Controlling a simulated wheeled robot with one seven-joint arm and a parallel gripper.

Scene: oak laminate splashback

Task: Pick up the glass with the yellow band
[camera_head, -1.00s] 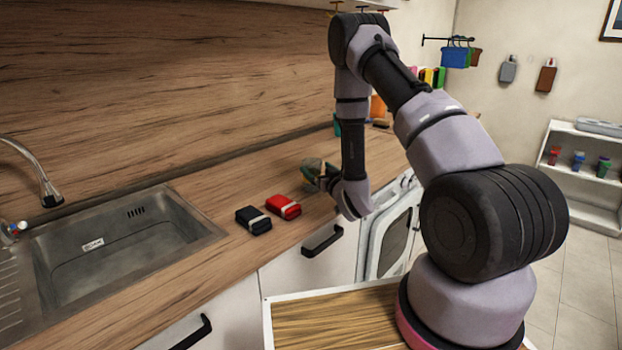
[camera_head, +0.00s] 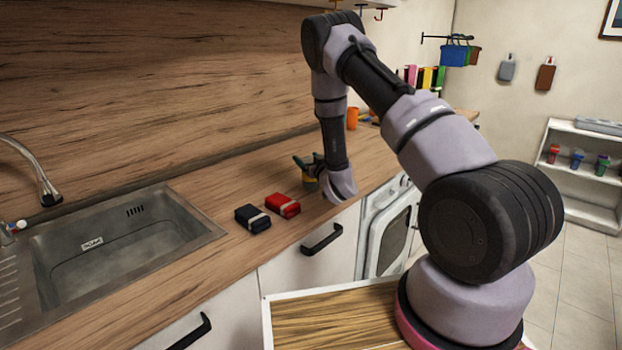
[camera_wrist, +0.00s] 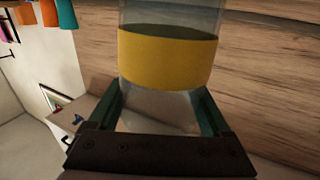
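The glass with the yellow band (camera_wrist: 165,58) is large in the wrist view, clear above and below the band, its top cut off by the frame edge. My gripper (camera_wrist: 160,92) has its two green fingers on either side of the glass's lower part. The fingers are apart with the glass between them; whether both press on it is not clear. In the head view my gripper (camera_head: 307,170) is low over the counter, beyond the red box, and a bit of yellow shows at its fingers. The rest of the glass is hidden there.
A red box (camera_head: 282,206) and a black box (camera_head: 253,219) lie on the wooden counter (camera_head: 225,195), nearer the sink (camera_head: 120,245). An orange container (camera_head: 352,118) stands farther back. The oak splashback (camera_head: 160,80) rises behind the counter.

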